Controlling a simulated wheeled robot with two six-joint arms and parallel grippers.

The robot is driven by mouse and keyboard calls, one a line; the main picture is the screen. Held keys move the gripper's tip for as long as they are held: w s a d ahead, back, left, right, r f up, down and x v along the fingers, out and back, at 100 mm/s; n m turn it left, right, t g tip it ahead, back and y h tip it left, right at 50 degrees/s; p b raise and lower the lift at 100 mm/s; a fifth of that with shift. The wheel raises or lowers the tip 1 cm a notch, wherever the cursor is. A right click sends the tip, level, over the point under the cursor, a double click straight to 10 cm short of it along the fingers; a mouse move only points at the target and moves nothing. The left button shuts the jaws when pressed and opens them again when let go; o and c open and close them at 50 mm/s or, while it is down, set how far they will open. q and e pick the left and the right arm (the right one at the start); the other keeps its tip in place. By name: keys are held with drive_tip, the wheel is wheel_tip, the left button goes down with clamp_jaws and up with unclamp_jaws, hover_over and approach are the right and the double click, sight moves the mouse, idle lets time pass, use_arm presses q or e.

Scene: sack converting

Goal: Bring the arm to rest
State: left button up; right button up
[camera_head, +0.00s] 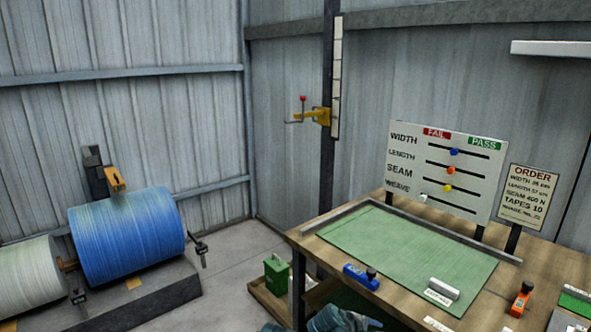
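Neither of my grippers shows in the head view, and I cannot make out either arm. A wooden workbench (545,262) stands at the right with a green mat (400,245) on it. A blue device (361,276) lies at the mat's front left edge. A white block (444,289) sits on the mat near its front right. An orange device (522,299) stands to the right of the mat.
A white slider board (408,160) and an order sign (528,195) stand behind the mat. A blue roll (128,237) and a white roll (28,277) are at the left. A green container (276,275) stands beside the bench.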

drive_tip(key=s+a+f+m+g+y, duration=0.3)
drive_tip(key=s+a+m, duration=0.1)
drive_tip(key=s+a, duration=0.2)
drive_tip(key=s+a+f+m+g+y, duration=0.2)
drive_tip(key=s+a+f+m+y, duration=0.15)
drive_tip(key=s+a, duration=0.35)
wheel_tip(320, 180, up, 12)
drive_tip(key=p, duration=1.2)
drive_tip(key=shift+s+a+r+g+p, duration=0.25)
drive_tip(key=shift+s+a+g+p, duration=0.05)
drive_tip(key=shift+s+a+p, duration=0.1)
